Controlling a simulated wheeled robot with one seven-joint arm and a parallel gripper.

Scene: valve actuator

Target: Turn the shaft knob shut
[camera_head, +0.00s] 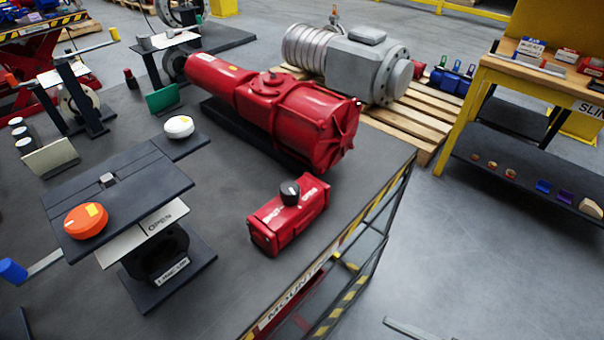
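A small red actuator (289,215) stands on the dark table top, right of centre. A black round knob (290,192) sits on its top; which way the knob is turned is too small to tell. An orange disc knob (86,221) with a yellow mark lies on a dark flat plate (137,198) at the left. A small square shaft end (107,180) sticks up from that plate. Below it is a valve stand with a white sign (160,218) reading OPEN. I cannot tell which of these is the shaft knob. My gripper is not in view.
A large red actuator (275,105) lies behind. A white round knob (179,127) sits on a small dark plate. A blue-ended lever (14,271) is at the left edge. The table's striped right edge (352,262) drops to the floor. Table around the small actuator is clear.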

